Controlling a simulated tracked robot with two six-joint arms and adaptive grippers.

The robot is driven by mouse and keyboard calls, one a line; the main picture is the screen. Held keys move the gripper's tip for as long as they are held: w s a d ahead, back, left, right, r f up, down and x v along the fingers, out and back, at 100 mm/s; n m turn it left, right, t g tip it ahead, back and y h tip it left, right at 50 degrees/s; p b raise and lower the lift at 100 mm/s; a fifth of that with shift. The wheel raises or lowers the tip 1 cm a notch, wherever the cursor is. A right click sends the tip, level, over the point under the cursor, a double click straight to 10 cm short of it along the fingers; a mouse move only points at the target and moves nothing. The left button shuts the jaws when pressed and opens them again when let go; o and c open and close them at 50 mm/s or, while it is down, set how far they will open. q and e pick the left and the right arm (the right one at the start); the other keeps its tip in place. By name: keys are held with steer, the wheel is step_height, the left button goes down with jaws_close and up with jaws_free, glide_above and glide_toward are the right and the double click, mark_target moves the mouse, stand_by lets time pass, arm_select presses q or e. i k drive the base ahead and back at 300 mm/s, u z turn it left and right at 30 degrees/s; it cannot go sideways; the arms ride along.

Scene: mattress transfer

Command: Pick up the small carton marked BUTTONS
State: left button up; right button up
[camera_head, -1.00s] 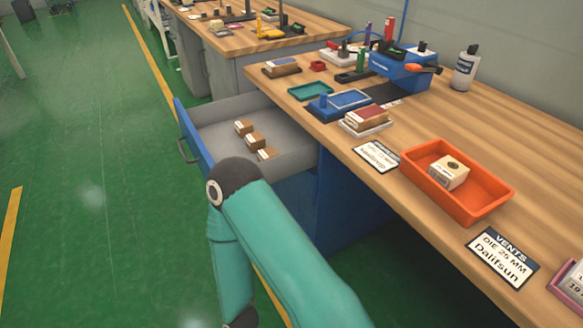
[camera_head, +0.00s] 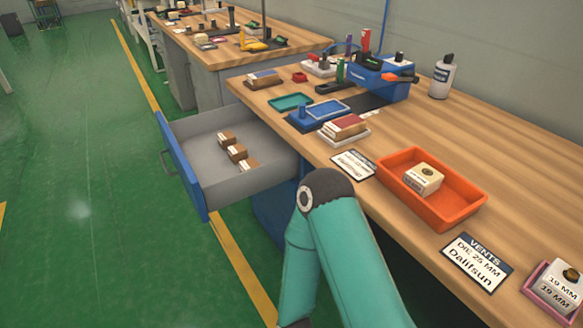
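A small cream carton (camera_head: 423,179) with a dark round mark on top sits in an orange tray (camera_head: 452,217) on the bench. Three small brown cartons with white labels lie in a row in the open drawer (camera_head: 200,147): a far one (camera_head: 227,140), a middle one (camera_head: 237,153) and a near one (camera_head: 249,165). Their lettering is too small to read, so I cannot tell which carton is marked BUTTONS. One of my teal arms shows at the lower middle, but neither gripper is in view.
The blue-fronted drawer juts out over the green floor. On the wooden bench (camera_head: 510,165) are a red-topped box (camera_head: 343,126), a teal tray (camera_head: 290,102), a blue tool holder (camera_head: 378,78), a white bottle (camera_head: 442,77), a VENTS card (camera_head: 475,262) and a pink tray (camera_head: 527,288) holding a carton.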

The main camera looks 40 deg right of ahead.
mark_target(245, 165)
steer(key=z, duration=0.4)
steer(key=i, duration=1)
steer(key=u, duration=0.05)
